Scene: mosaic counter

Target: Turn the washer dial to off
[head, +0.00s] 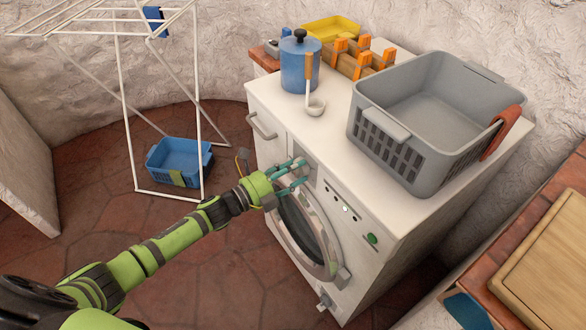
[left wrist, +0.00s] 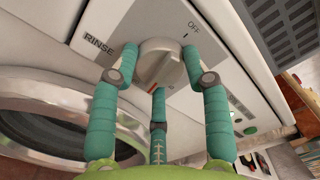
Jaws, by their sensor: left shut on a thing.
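The white washer (head: 270,105) stands in the middle of the head view, its round door (head: 306,225) shut. My left gripper (head: 301,172) is at the upper left of its front panel. In the left wrist view the pale grey dial (left wrist: 159,62) sits between the teal fingers of the left gripper (left wrist: 155,68), which are shut on it. The word OFF (left wrist: 194,26) is printed to the upper right of the dial and RINSE (left wrist: 98,45) to its left. My right gripper is not in view.
On the washer top stand a grey basket (head: 425,100), a blue pot (head: 299,65), a ladle (head: 316,106) and a wooden caddy (head: 350,60). A green button (head: 372,238) is on the panel's right. A white drying rack (head: 130,110) and blue basket (head: 180,160) stand left.

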